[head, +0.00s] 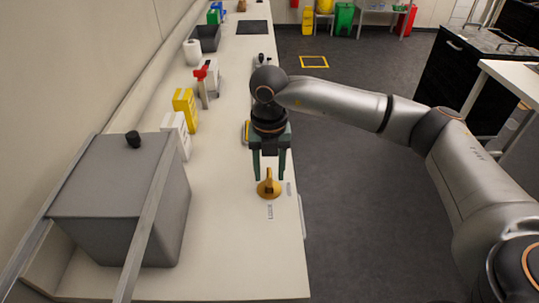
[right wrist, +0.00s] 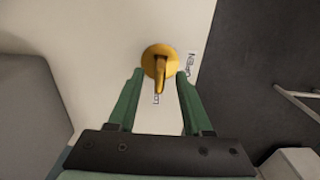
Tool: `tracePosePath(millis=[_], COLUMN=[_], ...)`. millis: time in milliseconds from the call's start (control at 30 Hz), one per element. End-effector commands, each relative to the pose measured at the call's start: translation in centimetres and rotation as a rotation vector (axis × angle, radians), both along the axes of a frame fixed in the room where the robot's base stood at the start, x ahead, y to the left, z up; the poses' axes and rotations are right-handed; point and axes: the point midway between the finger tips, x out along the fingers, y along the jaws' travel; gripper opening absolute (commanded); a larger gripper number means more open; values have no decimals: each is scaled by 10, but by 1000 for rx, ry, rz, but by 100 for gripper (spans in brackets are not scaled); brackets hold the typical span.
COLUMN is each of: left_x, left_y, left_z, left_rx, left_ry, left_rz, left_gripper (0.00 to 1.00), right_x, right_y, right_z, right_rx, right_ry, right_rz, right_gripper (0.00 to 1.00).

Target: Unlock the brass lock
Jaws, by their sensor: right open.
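The brass lock (head: 269,187) stands on the white bench near its right edge, a round yellow base with an upright handle. It also shows in the right wrist view (right wrist: 160,62), with its handle pointing down the picture between the finger ends. Small printed labels lie on the bench beside it. My right gripper (head: 268,178) has green fingers, is open and points down just above and behind the lock. In the right wrist view the open fingers (right wrist: 158,72) lie either side of the handle, and nothing is held. My left gripper is not in view.
A large grey box (head: 120,195) with a black knob stands at the left of the bench. Yellow and white boxes (head: 184,108), a red-topped item (head: 202,85) and a dark bin (head: 205,38) line the wall side. The bench front around the lock is clear.

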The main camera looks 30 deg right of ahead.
Motion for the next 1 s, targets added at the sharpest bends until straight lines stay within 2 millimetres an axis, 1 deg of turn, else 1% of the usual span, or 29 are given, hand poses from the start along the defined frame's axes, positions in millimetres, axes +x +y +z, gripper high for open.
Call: tracePosePath(millis=[133,367,467,833,1000], left_x=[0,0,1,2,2], left_y=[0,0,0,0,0], left_z=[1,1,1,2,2], left_rx=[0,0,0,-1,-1], left_ry=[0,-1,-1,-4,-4], left_rz=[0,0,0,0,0], left_gripper=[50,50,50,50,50], right_x=[0,0,0,0,0], right_y=[0,0,0,0,0], right_z=[-6,-7,-7,-6,-6], right_rx=[1,0,1,1,1], right_ry=[0,-1,0,0,0], right_rz=[0,0,0,0,0], right_gripper=[50,50,41,0,0])
